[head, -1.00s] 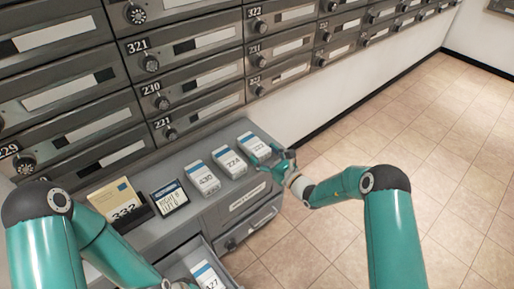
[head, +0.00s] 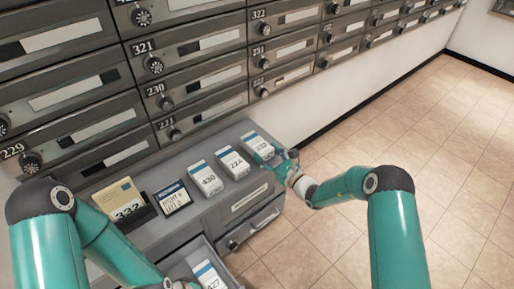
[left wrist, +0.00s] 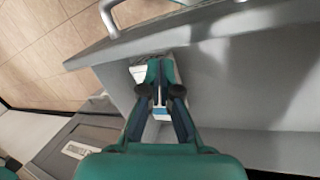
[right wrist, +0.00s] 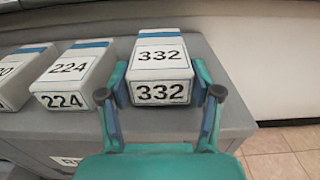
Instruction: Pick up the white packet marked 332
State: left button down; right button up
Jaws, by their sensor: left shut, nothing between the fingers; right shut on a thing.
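The white packet marked 332 (right wrist: 160,62) with a blue stripe stands at the right end of the row on the grey cabinet top; in the head view it shows at the far end (head: 259,144). My right gripper (right wrist: 161,95) is shut on it, one finger on each side; it also shows in the head view (head: 275,158). The packet seems to rest on the cabinet top. My left gripper (left wrist: 160,110) is shut and empty, above the open drawer and in front of a white packet (left wrist: 139,72) inside it.
White packets 224 (head: 234,163) and 430 (head: 206,178) stand left of the held one. Mailboxes (head: 200,80) line the wall.

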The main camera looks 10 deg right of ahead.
jog(key=shift+r+p, duration=0.95)
jog(key=shift+r, duration=0.6)
jog(key=p+v, duration=0.3)
jog(key=v, duration=0.5)
jog(key=shift+f, duration=0.1)
